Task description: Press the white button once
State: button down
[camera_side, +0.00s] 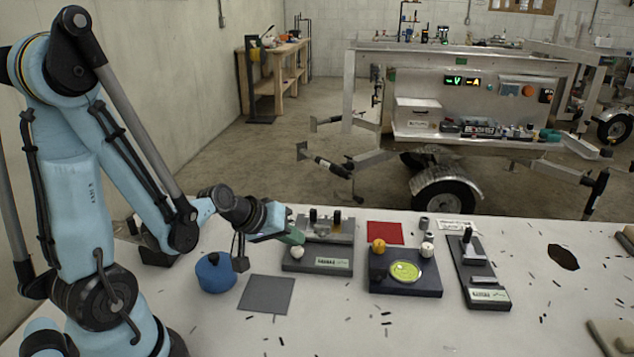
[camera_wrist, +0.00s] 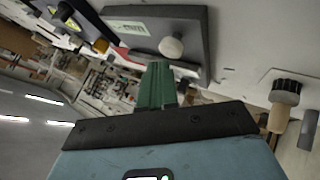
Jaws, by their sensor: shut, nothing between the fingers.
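My gripper (camera_side: 291,237) has green fingertips, closed together and empty. A second white knob (camera_side: 427,249) stands on the dark blue box (camera_side: 405,287), beside an orange knob (camera_side: 378,246) and a yellow-green disc (camera_side: 404,271).
A blue round pot (camera_side: 214,275) and a grey square mat (camera_side: 266,294) lie left of the grey box. A red mat (camera_side: 385,232) lies behind the dark blue box. A dark lever unit (camera_side: 478,272) stands to the right. The front of the white table is mostly clear.

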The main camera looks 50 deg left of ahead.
aim_at(293, 250)
jog(key=shift+r, duration=0.1)
jog(key=shift+r, duration=0.35)
dwell(0.3)
jog(key=shift+r, duration=2.5)
jog(key=s+d+r+m+g, duration=0.2)
jog(key=s+d+m, duration=0.3)
jog(key=d+m, duration=0.3)
jog(key=shift+d+r, duration=0.2)
jog(key=shift+r, duration=0.3)
